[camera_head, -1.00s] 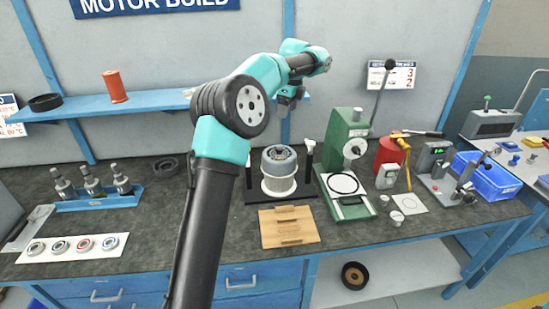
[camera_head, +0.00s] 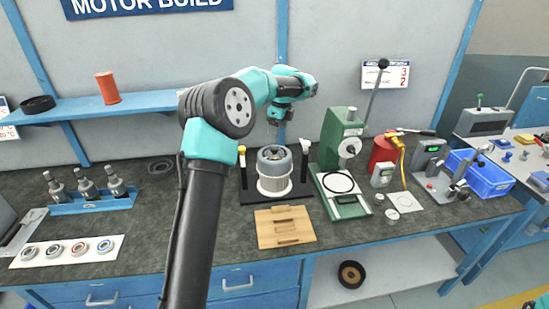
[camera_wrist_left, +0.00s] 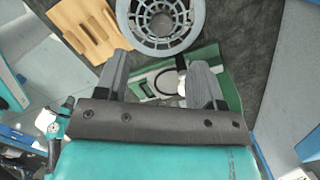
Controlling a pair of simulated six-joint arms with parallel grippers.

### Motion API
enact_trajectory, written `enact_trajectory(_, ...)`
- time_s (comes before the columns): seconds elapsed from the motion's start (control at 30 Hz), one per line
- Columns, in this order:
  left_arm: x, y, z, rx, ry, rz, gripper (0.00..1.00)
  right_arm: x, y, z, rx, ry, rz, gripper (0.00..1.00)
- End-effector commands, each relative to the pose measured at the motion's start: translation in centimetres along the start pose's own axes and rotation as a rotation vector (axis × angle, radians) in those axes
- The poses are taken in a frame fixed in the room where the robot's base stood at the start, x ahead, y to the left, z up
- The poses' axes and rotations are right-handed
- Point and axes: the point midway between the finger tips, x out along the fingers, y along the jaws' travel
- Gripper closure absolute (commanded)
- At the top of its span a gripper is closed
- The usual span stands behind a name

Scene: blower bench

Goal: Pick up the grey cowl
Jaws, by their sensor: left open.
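The grey cowl (camera_head: 275,154) is a round, ribbed cap sitting on top of a white cylindrical body (camera_head: 275,183) on a black stand. In the left wrist view the cowl (camera_wrist_left: 160,40) shows from above as a grey ring with spokes and a central hole, partly cut by the top edge. My left gripper (camera_head: 275,124) hangs above the cowl, apart from it. In the left wrist view its two grey fingers (camera_wrist_left: 162,64) are spread with nothing between them. My right gripper is in neither current view.
Upright posts flank the cowl on the black stand (camera_head: 247,190). A green press (camera_head: 335,150) stands close to the right, and a wooden block (camera_head: 285,228) lies in front. A blue rack (camera_head: 95,203) with several metal parts is at left. Bare bench lies between rack and stand.

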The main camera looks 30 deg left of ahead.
Motion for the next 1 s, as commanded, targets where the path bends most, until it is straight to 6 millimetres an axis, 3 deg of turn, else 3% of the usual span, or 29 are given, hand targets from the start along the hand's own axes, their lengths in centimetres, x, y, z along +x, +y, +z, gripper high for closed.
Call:
enact_trajectory(0.2,3.2,0.0,0.0,0.001,-0.001,0.001,0.38,0.0,0.0,0.0,0.0,0.0,0.0,0.57)
enact_trajectory(0.67,3.9,0.0,0.0,0.001,0.0,0.0,0.38,0.0,0.0,0.0,0.0,0.0,0.0,0.57)
enact_trajectory(1.0,7.9,-0.2,0.1,0.0,0.0,0.001,0.38,0.0,0.0,0.0,0.0,0.0,0.0,0.57)
